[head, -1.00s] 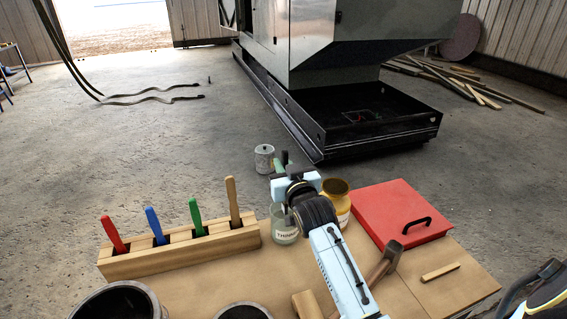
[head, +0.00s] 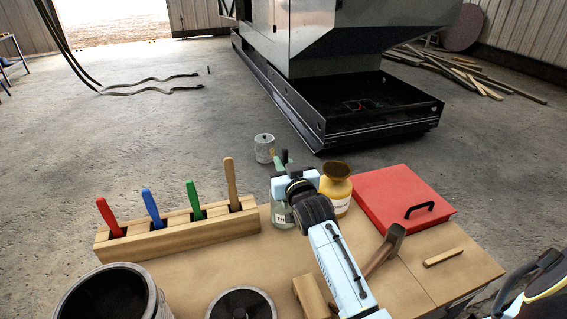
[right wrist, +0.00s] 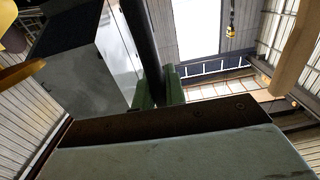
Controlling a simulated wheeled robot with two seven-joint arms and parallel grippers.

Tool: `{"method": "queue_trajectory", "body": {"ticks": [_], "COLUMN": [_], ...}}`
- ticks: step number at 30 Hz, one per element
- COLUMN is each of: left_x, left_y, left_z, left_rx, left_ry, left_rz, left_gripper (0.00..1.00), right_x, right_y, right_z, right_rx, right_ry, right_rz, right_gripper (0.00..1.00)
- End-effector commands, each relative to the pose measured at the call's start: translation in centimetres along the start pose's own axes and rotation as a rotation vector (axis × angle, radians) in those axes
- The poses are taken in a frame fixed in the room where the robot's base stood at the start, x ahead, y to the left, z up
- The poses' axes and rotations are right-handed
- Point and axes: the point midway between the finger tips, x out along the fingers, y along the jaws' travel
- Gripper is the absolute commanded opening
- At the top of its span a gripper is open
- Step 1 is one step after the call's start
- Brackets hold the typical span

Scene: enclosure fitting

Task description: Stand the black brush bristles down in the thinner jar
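My right gripper (head: 281,163) is over the thinner jar, at the far edge of the table. In the right wrist view its green fingers (right wrist: 160,90) are closed around a dark round handle, the black brush (right wrist: 142,40). In the head view only a short black end of the brush (head: 285,155) shows above the fingers. The thinner jar (head: 281,218) is clear glass with a white label, partly covered by my gripper and wrist. The bristles are hidden, so I cannot tell whether they are inside the jar. My left gripper is out of view.
A wooden rack (head: 180,238) holds red, blue, green and tan handles on the left. A yellow bottle (head: 337,190) stands close right of the jar, beside a red box (head: 400,195). A grey can (head: 264,148) is behind. Dark round pots (head: 243,305) stand in front.

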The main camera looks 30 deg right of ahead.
Motion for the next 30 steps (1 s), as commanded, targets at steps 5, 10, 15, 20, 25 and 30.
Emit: {"method": "queue_trajectory", "body": {"ticks": [5,10,15,20,25,30], "left_x": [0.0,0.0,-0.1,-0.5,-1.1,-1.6], "left_y": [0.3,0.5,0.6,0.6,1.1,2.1], "left_z": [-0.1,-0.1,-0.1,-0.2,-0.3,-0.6], "left_rx": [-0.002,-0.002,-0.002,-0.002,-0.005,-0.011], "left_ry": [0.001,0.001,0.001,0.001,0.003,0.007], "left_rz": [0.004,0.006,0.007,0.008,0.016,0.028], "left_gripper": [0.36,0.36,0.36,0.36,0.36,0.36], "right_x": [0.0,0.0,-0.2,-1.9,-5.4,-9.1], "right_y": [0.0,0.0,0.0,0.0,0.0,0.0], "right_z": [0.0,0.0,0.0,0.0,-0.1,0.0], "right_rx": [0.0,0.0,0.0,0.0,0.0,0.001], "right_ry": [0.001,0.001,0.0,-0.001,-0.003,-0.003], "right_rz": [0.0,0.0,0.0,0.0,0.0,0.0], "right_gripper": [0.36,0.38,0.38,0.38,0.38,0.38]}}
